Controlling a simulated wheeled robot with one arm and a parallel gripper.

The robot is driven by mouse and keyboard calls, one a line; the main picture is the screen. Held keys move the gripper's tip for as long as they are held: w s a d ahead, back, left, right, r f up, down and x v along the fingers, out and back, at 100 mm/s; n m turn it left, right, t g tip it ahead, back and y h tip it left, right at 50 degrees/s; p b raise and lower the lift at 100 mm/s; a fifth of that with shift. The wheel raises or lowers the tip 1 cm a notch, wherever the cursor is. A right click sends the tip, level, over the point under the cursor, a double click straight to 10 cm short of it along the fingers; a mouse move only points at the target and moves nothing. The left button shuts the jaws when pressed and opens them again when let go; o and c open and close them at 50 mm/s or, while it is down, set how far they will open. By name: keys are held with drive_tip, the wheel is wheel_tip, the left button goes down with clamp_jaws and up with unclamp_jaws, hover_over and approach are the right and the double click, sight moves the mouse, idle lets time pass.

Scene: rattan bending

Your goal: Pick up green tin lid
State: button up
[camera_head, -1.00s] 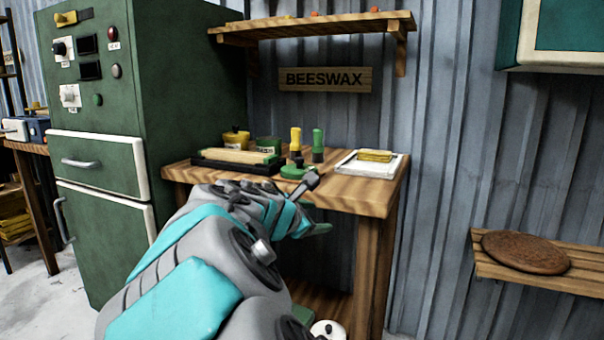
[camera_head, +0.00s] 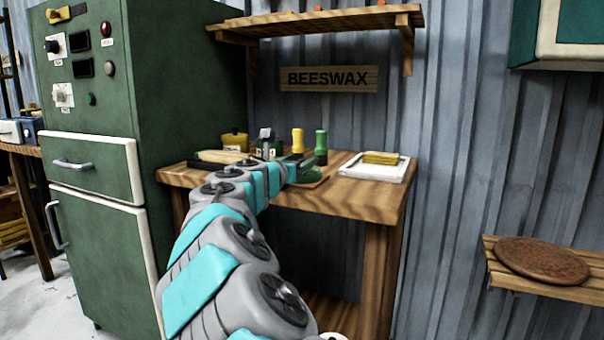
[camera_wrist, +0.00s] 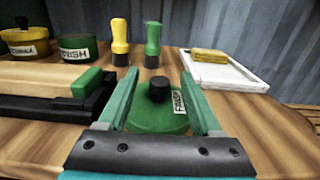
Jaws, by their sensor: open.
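The green tin lid (camera_wrist: 150,118) lies flat on the wooden bench, with a black knob (camera_wrist: 159,92) on top and a white label at its right. In the wrist view it sits between the two green fingers of my gripper (camera_wrist: 160,88), which are open on either side of the knob. I cannot tell whether the fingers touch the lid. In the head view the lid (camera_head: 312,174) shows just right of my gripper (camera_head: 291,162), partly hidden by it. An open green tin (camera_wrist: 76,47) with a label stands farther back on the left.
A yellow tin (camera_wrist: 25,42), yellow-handled brush (camera_wrist: 120,41) and green-handled brush (camera_wrist: 152,44) stand behind the lid. A black tray with a wooden block (camera_wrist: 45,78) is close on the left. A white tray (camera_wrist: 222,75) holding a yellow block (camera_wrist: 210,56) is at the right.

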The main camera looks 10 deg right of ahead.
drive_tip(key=shift+w+d, duration=0.4)
drive_tip(key=shift+w, duration=0.1)
drive_tip(key=shift+c, duration=0.3)
clamp_jaws()
